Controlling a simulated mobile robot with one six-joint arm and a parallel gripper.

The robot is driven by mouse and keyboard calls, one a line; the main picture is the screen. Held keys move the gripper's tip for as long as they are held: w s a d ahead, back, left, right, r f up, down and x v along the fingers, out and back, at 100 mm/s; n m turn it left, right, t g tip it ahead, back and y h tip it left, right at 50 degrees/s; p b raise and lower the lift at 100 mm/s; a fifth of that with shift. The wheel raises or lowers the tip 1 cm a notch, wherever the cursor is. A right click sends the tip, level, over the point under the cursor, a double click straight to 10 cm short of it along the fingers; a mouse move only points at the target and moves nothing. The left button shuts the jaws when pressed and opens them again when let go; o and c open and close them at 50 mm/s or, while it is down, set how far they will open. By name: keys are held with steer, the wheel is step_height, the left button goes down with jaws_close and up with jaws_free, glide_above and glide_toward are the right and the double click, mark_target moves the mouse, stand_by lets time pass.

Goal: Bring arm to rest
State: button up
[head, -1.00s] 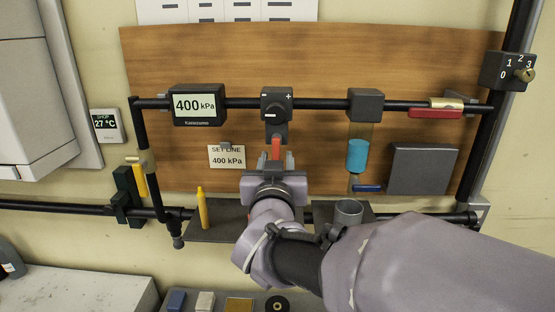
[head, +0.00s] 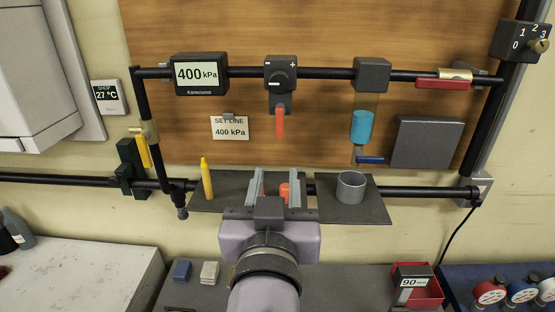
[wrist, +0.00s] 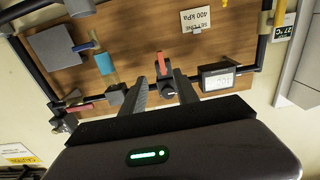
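My gripper (head: 275,188) is open in the head view, with its two grey fingers apart in front of the dark shelf below the pipe. A small orange thing (head: 285,192) shows between the fingers; I cannot tell what it is, and it appears to lie behind them. The wrist view shows the fingers (wrist: 160,90) apart with nothing gripped. The regulator (head: 281,75) with its red lever (head: 280,122) is on the upper pipe, above and apart from my gripper. The lever hangs down. The gauge (head: 200,74) reads 400 kPa, matching the set line card (head: 230,128).
A yellow marker (head: 207,178) stands on the left of the shelf. A grey cup (head: 351,187) stands on the right shelf plate. A red bin (head: 425,290) and several coloured reels (head: 490,293) are at the lower right. A white-topped bench (head: 75,270) is at the lower left.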

step_height(320, 180, down, 19)
steer(key=g+y+b, duration=0.5)
steer(key=y+b, duration=0.1)
steer(key=b, duration=0.9)
steer(key=s+d+f+m+g+h+b, duration=0.1)
steer(key=s+d+f+g+b, duration=0.1)
steer(key=f, duration=0.4)
steer(key=s+d+f+m+g+h+b, duration=0.1)
steer(key=s+d+f+g+b, duration=0.1)
steer(key=s+d+f, duration=0.3)
steer(key=s+d+f+m+g+h+b, duration=0.1)
steer(key=s+d+f+m+g+b, duration=0.1)
steer(key=f, duration=0.6)
steer(key=s+d+g+b, duration=0.1)
steer(key=s+d, duration=0.1)
steer(key=s, duration=0.1)
steer(key=shift+s, duration=0.3)
steer(key=shift+f, duration=0.1)
